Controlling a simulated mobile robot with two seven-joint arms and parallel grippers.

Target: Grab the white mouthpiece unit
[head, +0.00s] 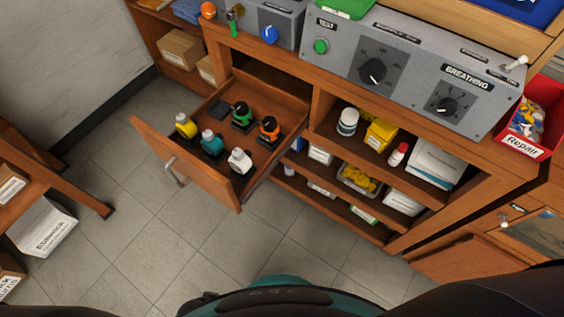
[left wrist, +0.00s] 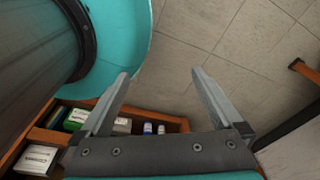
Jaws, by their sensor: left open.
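The white mouthpiece unit (head: 240,161) stands in the open wooden drawer (head: 158,150), at the drawer's front right corner in the head view. Yellow (head: 186,126), teal (head: 211,141), green (head: 242,116) and orange (head: 268,129) units stand near it in the same drawer. My left gripper (left wrist: 160,80) shows only in the left wrist view. Its two fingers are apart with nothing between them, above the tiled floor. The mouthpiece unit does not show in the left wrist view. My right gripper is not in view.
The testbench console (head: 400,70) sits on the cabinet top, right of the drawer. Open shelves below hold bottles and boxes. A red Repair bin (head: 524,142) is at the right. A wooden table (head: 60,180) stands at left. The tiled floor (head: 135,235) before the drawer is clear.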

